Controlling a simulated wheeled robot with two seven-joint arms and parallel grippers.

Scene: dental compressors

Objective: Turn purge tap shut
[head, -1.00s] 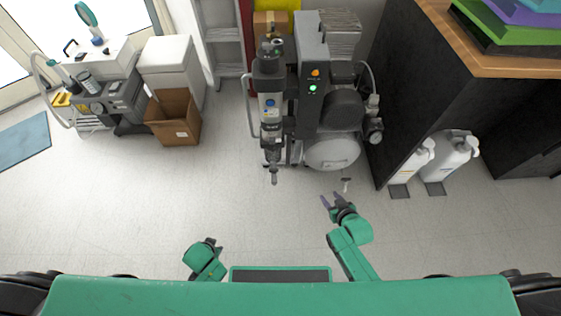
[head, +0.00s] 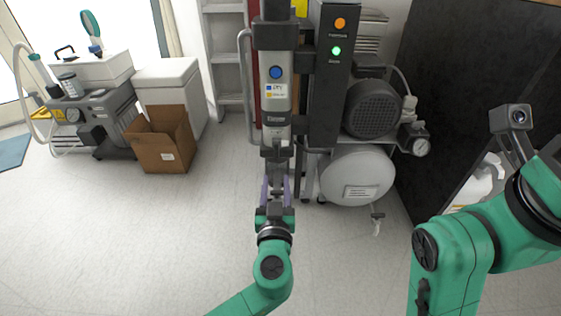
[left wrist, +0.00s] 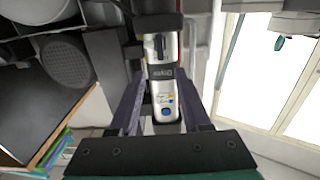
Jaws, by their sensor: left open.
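The grey dryer column (head: 275,95) with a blue round mark stands upright on the compressor's left side. Its dark lower end (head: 277,150) hangs down to my left gripper (head: 276,188). That gripper is open, with one purple finger on each side of the column's bottom fitting, which is mostly hidden. I cannot tell whether the fingers touch it. In the left wrist view the column (left wrist: 163,85) shows between the spread fingers of my left gripper (left wrist: 158,100). A small tap (head: 376,220) hangs below the white tank (head: 356,177). My right gripper is out of view.
A dark motor (head: 371,108) and a gauge (head: 420,147) sit right of the control box (head: 330,80), whose green light is lit. A cardboard box (head: 163,140) stands left. A dark cabinet (head: 450,70) closes off the right. The floor at front left is clear.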

